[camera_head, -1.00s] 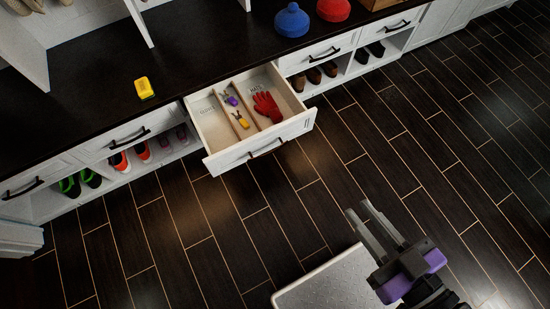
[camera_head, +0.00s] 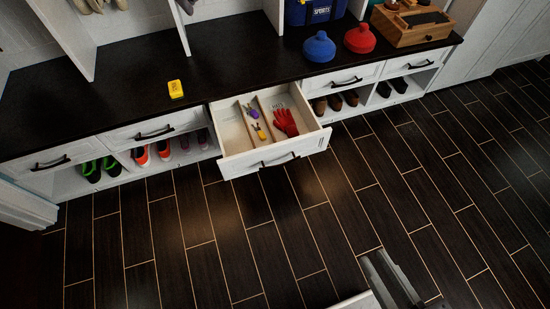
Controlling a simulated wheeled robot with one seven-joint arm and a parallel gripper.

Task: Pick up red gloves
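The red gloves (camera_head: 285,122) lie in the right compartment of an open white drawer (camera_head: 272,162) under the dark bench top. A divider separates them from small purple and yellow tools (camera_head: 255,121) in the middle compartment. My gripper (camera_head: 380,268) is at the bottom right, well in front of the drawer and apart from it. Its two grey fingers show with a gap between them, and nothing is seen held. The rest of my gripper is cut off by the lower edge.
A yellow object (camera_head: 175,89), a blue rounded object (camera_head: 319,47), a red rounded object (camera_head: 360,38) and a wooden box (camera_head: 412,28) stand on the bench top (camera_head: 130,100). Shoes fill cubbies beside the drawer. The dark plank floor (camera_head: 180,245) in front is clear.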

